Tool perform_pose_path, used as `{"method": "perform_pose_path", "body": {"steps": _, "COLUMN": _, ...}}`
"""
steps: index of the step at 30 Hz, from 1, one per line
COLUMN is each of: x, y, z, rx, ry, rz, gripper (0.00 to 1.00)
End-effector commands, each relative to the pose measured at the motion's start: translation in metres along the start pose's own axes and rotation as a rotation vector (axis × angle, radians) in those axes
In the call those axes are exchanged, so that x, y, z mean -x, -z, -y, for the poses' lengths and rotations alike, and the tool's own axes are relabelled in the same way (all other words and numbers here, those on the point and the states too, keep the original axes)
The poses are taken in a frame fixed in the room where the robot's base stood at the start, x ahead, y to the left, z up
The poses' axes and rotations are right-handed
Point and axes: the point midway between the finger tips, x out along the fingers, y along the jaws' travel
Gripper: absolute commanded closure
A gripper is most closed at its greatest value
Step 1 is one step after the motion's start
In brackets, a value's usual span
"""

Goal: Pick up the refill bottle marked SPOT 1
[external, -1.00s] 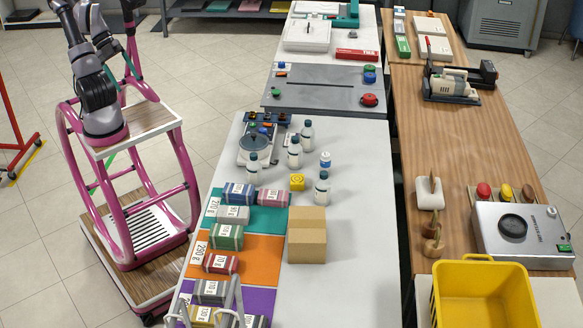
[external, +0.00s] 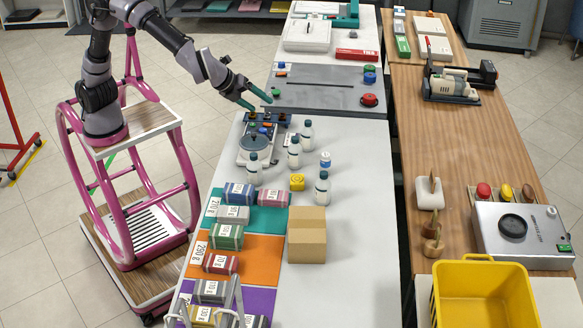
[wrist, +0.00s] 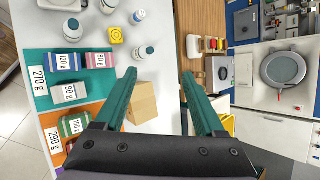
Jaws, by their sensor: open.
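Several white refill bottles with dark caps stand upright on the white table. In the external view one is at the front right (external: 321,192), one at the left (external: 254,169), one in the middle (external: 293,154) and one at the back (external: 307,136). Some also show from above in the wrist view, at the left (wrist: 72,32) and near the middle (wrist: 142,52). Their markings are too small to read, so I cannot tell which is SPOT 1. My gripper (external: 260,102) is open and empty, in the air above the table's far left end, apart from the bottles.
A yellow object (external: 297,182) and a small white-and-blue container (external: 325,160) stand among the bottles. A grey device (external: 258,145) is at the left edge. A cardboard box (external: 307,235) and several labelled bundles on coloured mats fill the front. The table's right side (external: 365,185) is clear.

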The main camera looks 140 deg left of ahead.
Motion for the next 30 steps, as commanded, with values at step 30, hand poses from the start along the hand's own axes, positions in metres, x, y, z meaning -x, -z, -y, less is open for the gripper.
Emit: {"method": "perform_pose_path", "body": {"steps": 30, "x": -0.362, "y": 0.053, "z": -0.004, "rx": -0.768, "ry": -0.004, "rz": 0.471, "gripper": 0.29}}
